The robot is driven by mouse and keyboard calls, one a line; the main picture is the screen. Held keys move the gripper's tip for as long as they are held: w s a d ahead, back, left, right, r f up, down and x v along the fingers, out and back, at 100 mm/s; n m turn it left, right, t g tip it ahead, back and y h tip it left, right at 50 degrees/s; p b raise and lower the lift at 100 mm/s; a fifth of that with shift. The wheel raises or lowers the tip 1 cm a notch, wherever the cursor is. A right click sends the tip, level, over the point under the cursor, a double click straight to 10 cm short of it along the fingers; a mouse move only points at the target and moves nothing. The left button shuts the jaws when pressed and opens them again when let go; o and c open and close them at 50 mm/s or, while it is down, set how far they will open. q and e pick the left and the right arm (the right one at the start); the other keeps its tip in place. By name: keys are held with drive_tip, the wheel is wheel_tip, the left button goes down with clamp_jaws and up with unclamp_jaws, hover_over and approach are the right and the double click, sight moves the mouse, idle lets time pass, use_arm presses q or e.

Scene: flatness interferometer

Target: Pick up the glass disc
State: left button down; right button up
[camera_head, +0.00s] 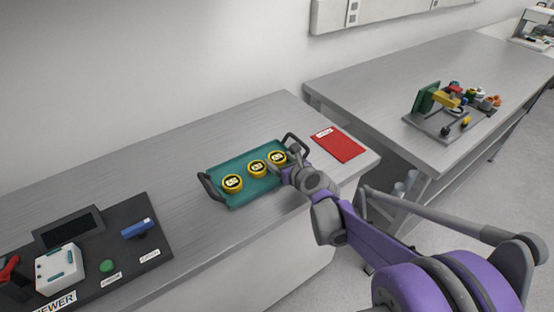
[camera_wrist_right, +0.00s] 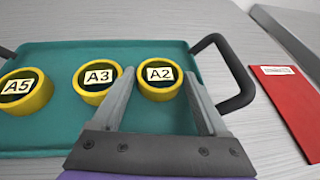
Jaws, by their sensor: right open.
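Three round dark discs with yellow rims and white labels sit in a row on a teal tray (camera_head: 250,193); any of them may be glass. In the right wrist view the labels read A5 (camera_wrist_right: 25,93), A3 (camera_wrist_right: 98,80) and A2 (camera_wrist_right: 160,79). In the head view A5 (camera_head: 232,183) is at the left, A3 (camera_head: 257,168) in the middle and A2 (camera_head: 277,158) at the right. My right gripper (camera_wrist_right: 160,76) is open, its fingers either side of A2's near part. I cannot tell whether they touch it. My left gripper is not in view.
The tray has dark handles at both ends; the right handle (camera_wrist_right: 236,75) is close to my right gripper. A red sheet (camera_head: 338,144) lies to its right. A black station (camera_head: 125,262) with devices is at the lower left. Another table (camera_head: 370,92) holds a cluttered board (camera_head: 430,127).

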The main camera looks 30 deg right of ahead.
sight(280, 161)
drive_tip(key=c, duration=1.1)
drive_tip(key=shift+r, duration=0.1)
wheel_tip(280, 161, up, 10)
drive_tip(key=shift+s+f+p, duration=0.1)
drive_tip(key=shift+p, duration=0.65)
